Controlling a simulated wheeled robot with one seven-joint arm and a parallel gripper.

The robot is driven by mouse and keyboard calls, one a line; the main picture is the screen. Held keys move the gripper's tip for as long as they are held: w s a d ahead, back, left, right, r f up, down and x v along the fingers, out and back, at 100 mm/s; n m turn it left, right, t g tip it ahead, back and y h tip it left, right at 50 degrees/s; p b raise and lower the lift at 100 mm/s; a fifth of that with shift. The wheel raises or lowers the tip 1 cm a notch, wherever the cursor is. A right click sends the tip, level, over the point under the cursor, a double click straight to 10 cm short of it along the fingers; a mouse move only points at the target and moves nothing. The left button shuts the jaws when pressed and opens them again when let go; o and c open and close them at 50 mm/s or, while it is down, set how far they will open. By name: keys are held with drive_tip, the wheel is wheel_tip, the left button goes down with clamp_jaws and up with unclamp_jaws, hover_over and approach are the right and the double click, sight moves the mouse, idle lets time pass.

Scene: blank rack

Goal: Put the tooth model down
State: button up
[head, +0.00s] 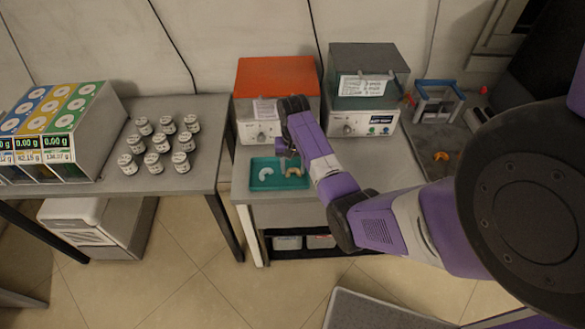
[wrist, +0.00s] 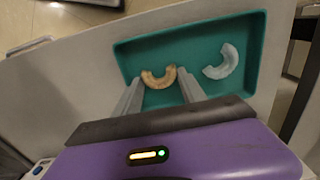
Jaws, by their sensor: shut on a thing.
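The tan, horseshoe-shaped tooth model (wrist: 158,77) is between the two fingertips of my gripper (wrist: 160,84) in the wrist view; my gripper is shut on it. In the head view the tan model (head: 294,172) shows at the right part of the teal tray (head: 270,187), below my gripper (head: 288,158). I cannot tell whether it touches the tray floor. A white tooth model (wrist: 221,62) lies in the same tray, to the right in the wrist view; the white model also shows in the head view (head: 265,174), left of the tan one.
Behind the tray stand an orange-topped box (head: 277,78) and a grey-green device (head: 367,90). Right of them are a blue-grey frame (head: 438,100) and an orange piece (head: 441,156). Several jars (head: 152,160) and a dispenser rack (head: 75,125) stand on the left table.

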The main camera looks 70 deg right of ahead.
drive_tip(key=shift+f, duration=0.1)
drive_tip(key=o, duration=1)
drive_tip(key=shift+o, duration=0.2)
